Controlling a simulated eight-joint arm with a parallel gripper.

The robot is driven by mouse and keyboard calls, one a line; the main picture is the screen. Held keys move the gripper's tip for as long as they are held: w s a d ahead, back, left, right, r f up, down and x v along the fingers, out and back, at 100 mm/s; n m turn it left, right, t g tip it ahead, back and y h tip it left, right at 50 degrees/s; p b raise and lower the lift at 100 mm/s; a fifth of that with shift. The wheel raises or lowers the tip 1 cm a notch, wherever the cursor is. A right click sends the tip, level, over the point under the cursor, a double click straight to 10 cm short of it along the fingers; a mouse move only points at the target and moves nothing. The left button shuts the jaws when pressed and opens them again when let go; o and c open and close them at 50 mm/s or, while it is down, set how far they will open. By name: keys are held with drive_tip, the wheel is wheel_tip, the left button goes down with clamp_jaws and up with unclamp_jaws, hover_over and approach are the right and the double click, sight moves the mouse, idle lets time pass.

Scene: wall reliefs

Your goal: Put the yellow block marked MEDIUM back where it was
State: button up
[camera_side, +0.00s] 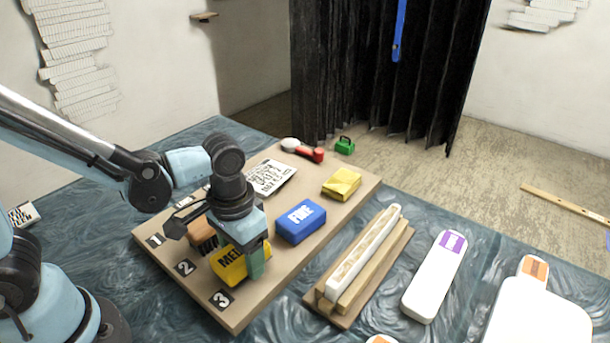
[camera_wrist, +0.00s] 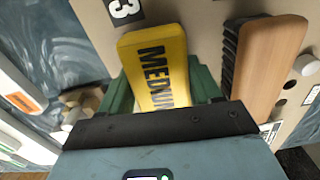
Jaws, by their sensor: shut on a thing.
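The yellow block marked MEDIUM (camera_side: 227,266) is at the front left part of the tan board (camera_side: 330,215), close to the number labels 2 (camera_side: 185,268) and 3 (camera_side: 221,300). My gripper (camera_side: 250,258) points down over it, with its green fingers shut on the block's sides. In the wrist view the block (camera_wrist: 156,58) lies between the two green fingers, its lettering partly covered by the gripper body. Label 3 (camera_wrist: 124,9) shows just beyond its far end. I cannot tell whether the block touches the board or is slightly above it.
A wooden brush (camera_wrist: 270,65) lies close beside the block. The blue FINE block (camera_side: 300,221), a gold-yellow block (camera_side: 341,184) and a printed sheet (camera_side: 271,177) are farther back on the board. A pale bar in a wooden holder (camera_side: 362,262) stands to the right.

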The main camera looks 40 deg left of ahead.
drive_tip(key=shift+f, duration=0.4)
drive_tip(key=shift+f, duration=0.2)
drive_tip(key=o, duration=1.4)
wheel_tip(320, 180, up, 13)
drive_tip(key=shift+s+d+f, duration=0.15)
drive_tip(key=shift+d, duration=0.15)
drive_tip(key=a+t, duration=0.2)
drive_tip(key=a, duration=0.1)
drive_tip(key=w+a+f+t, duration=0.1)
drive_tip(key=a+t, duration=0.1)
drive_tip(key=a, duration=0.1)
drive_tip(key=w+a+t, duration=0.1)
drive_tip(key=a+t, duration=0.2)
drive_tip(key=shift+w+a+f+n, duration=0.15)
drive_tip(key=shift+a+f+n, duration=0.1)
drive_tip(key=shift+a+n, duration=0.15)
